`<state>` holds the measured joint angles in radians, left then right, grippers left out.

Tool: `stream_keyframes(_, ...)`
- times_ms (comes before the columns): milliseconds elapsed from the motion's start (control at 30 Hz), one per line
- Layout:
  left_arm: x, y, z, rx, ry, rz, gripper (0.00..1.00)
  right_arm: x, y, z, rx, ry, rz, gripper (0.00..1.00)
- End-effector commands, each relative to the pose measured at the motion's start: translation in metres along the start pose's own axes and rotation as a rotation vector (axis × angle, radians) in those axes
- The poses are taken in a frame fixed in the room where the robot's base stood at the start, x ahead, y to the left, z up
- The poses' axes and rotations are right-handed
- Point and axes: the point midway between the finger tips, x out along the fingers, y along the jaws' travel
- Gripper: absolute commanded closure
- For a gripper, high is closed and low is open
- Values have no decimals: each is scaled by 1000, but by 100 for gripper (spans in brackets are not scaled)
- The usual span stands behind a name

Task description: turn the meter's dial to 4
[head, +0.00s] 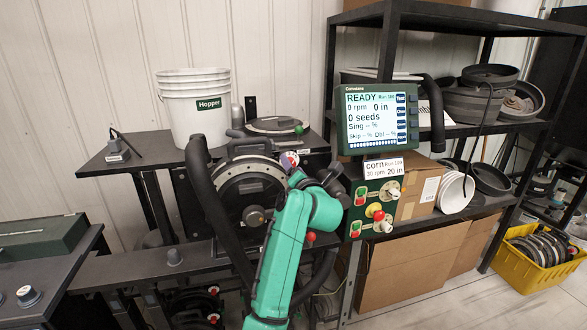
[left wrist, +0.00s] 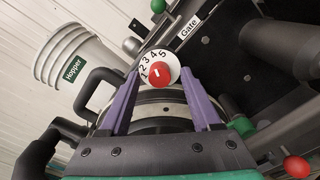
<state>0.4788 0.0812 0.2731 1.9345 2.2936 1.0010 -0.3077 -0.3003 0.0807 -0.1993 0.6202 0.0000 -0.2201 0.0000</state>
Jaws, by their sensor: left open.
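The meter's dial (left wrist: 157,72) is a small white disc with a red knob in its middle and the numbers 1 to 5 around its edge. A short white mark shows on the knob; I cannot tell which number it stands at. In the head view the dial (head: 289,160) sits at the upper right of the round seed meter (head: 248,188). My left gripper (left wrist: 160,88) is open, its two purple fingers on either side of the dial in the left wrist view, with visible space beside it. Whether the fingertips reach its depth is unclear. My right gripper is not in view.
A white hopper bucket (head: 194,105) stands behind the meter on the left. A black hose (head: 222,215) curves along the meter's left side. A monitor (head: 376,117) reading READY stands at right, above a green control box (head: 375,207). A plate marked Gate (left wrist: 190,27) is near the dial.

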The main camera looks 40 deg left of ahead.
Motion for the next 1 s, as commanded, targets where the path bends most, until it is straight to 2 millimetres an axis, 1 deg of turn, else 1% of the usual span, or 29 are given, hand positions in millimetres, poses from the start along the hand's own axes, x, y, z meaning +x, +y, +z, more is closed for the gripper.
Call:
stream_keyframes(133, -8, -2, -1, 1, -1, -1, 36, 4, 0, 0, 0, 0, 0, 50)
stream_keyframes(233, -25, -3, -2, -2, -2, -1, 36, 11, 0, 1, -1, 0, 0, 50)
stream_keyframes(267, -33, -3, -3, -4, -1, -2, 36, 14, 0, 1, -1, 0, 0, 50)
stream_keyframes(500, -104, -5, -4, -3, -2, -4, 36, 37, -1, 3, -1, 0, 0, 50)
stream_keyframes(633, -132, -3, -2, -1, -1, -2, 36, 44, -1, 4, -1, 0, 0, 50)
stream_keyframes(700, -141, -2, -2, 0, 0, -1, 36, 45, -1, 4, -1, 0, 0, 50)
stream_keyframes(800, -146, -1, -1, -1, 0, -1, 36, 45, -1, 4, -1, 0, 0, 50)
stream_keyframes(1000, -146, 0, 0, 0, 0, 0, 36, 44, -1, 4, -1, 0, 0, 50)
